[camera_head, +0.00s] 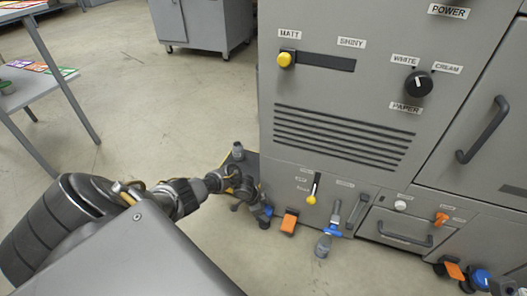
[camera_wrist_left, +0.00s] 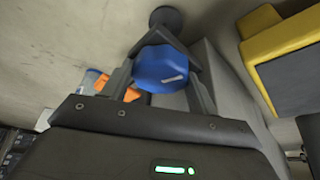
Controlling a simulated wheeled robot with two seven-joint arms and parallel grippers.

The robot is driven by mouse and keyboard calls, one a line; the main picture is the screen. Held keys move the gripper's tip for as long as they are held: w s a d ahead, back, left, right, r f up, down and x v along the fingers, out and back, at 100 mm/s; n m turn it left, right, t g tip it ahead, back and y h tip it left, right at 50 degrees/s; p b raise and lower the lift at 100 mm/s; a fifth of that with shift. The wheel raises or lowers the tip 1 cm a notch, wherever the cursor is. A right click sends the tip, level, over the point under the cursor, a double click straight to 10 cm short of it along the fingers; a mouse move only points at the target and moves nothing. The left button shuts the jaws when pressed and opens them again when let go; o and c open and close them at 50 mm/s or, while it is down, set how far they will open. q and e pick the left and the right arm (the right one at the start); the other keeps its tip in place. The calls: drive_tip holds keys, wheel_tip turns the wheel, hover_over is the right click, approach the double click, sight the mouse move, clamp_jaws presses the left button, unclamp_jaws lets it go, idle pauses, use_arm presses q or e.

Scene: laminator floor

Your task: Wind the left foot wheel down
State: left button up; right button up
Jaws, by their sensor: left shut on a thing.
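The left foot wheel (camera_wrist_left: 160,69) is a blue knob with a small white mark, and a dark round foot (camera_wrist_left: 166,18) shows beyond it. My left gripper (camera_wrist_left: 161,80) is shut on the wheel, with one finger on each side. In the head view, my left arm reaches low to the machine's left corner. There the left gripper (camera_head: 258,208) hides most of the wheel, and only a little blue (camera_head: 267,211) shows.
An orange pedal (camera_head: 289,222) is just right of the gripper. A blue-collared part (camera_head: 328,236) stands farther right by the grey machine (camera_head: 337,106). A second blue wheel (camera_head: 481,279) is at the lower right. Open floor (camera_head: 150,110) lies left of the machine.

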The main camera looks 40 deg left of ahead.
idle(0.5)
use_arm(q)
drive_tip(key=o, duration=1)
